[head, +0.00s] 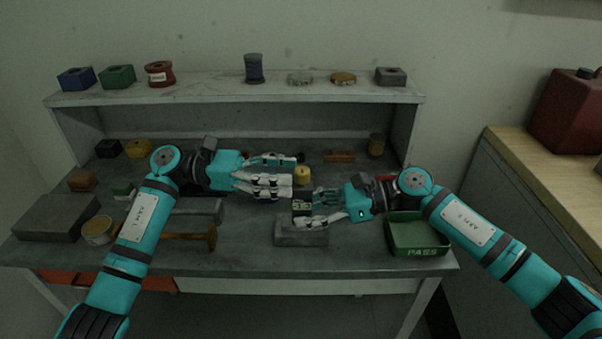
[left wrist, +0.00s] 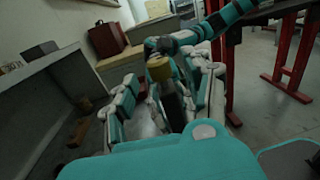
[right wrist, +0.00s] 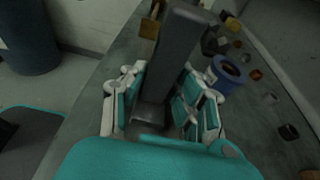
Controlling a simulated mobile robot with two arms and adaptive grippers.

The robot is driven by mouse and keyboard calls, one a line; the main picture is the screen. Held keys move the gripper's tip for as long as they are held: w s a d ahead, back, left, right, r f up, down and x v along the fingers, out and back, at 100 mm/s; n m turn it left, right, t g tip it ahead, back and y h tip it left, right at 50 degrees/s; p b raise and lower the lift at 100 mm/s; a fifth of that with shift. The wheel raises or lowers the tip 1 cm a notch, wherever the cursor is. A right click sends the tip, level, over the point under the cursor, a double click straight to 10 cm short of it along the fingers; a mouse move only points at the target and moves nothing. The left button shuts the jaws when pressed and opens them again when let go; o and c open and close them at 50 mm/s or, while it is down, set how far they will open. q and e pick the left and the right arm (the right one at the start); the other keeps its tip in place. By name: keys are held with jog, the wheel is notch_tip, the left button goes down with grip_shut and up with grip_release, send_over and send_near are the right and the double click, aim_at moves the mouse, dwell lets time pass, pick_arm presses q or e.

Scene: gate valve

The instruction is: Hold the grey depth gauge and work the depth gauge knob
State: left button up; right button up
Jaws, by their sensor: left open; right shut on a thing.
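The grey depth gauge (head: 302,205) is in the grip of my right gripper (head: 318,208), above a grey block at the bench's front. Fingers hide part of its body. In the right wrist view its dark grey body (right wrist: 178,45) runs up between the fingers. The depth gauge knob (head: 302,175) appears as a yellow cylinder. In the left wrist view the knob (left wrist: 159,69) tops a dark body between the open fingers. My left gripper (head: 290,184) is open just left of the knob; I cannot tell whether it touches.
A grey block (head: 301,234) lies below the gauge. A green PASS tray (head: 418,236) stands to the right. A hammer (head: 210,236) and a tin (head: 97,230) lie at the left. A shelf (head: 225,90) with several small parts runs along the back.

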aim_at(301, 174)
pick_arm(q)
jog(key=shift+s+d, duration=0.2)
jog(key=shift+d, duration=1.7)
grip_shut()
